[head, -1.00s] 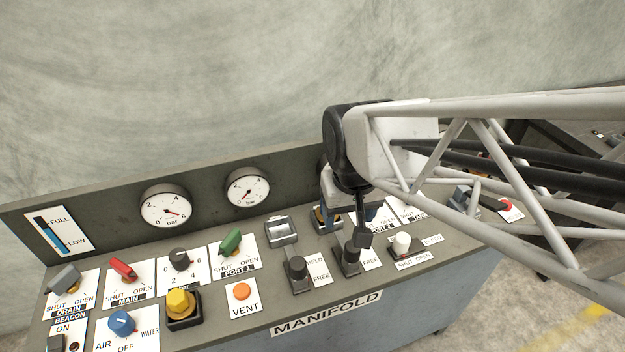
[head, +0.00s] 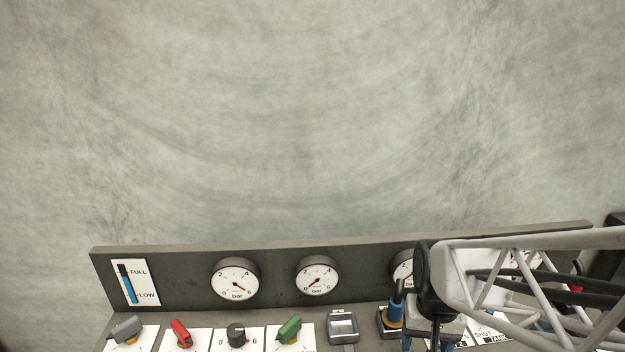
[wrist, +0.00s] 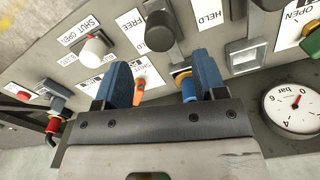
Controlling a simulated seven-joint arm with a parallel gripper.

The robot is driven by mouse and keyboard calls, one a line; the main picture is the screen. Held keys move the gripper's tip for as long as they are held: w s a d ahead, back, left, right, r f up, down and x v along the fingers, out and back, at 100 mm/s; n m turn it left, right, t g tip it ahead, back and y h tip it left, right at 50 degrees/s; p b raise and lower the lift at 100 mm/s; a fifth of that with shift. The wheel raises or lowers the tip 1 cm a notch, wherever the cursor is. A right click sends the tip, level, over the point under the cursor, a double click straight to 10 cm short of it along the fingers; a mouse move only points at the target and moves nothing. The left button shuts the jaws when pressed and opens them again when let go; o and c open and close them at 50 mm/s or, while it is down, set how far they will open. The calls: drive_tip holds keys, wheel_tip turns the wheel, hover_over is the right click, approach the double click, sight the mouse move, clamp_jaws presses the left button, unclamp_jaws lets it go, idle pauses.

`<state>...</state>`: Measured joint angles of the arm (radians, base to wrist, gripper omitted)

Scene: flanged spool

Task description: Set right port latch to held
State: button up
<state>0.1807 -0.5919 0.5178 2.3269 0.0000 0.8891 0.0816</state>
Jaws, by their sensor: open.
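In the wrist view, the right port latch (wrist: 160,35) shows as a dark rounded handle beside a label with FREE at its top and a partly covered HELD lower down. Which end the handle is at is hard to tell. My gripper (wrist: 163,68) is open, its two blue fingers apart, with the latch handle showing beyond the gap and nothing held. The left latch (wrist: 268,5) is cut off at the top edge, next to another HELD label. In the head view, my gripper (head: 428,346) is at the bottom edge and the latch handles are out of frame.
A blue plug with a yellow collar (head: 396,303) stands in the port beside my gripper. An orange handle (wrist: 138,90) lies between the fingers in the wrist view, and a white knob (wrist: 96,47) is to the left. Gauges (head: 317,277) line the back panel.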

drive_tip(key=shift+f, duration=3.55)
drive_tip(key=shift+c, duration=0.5)
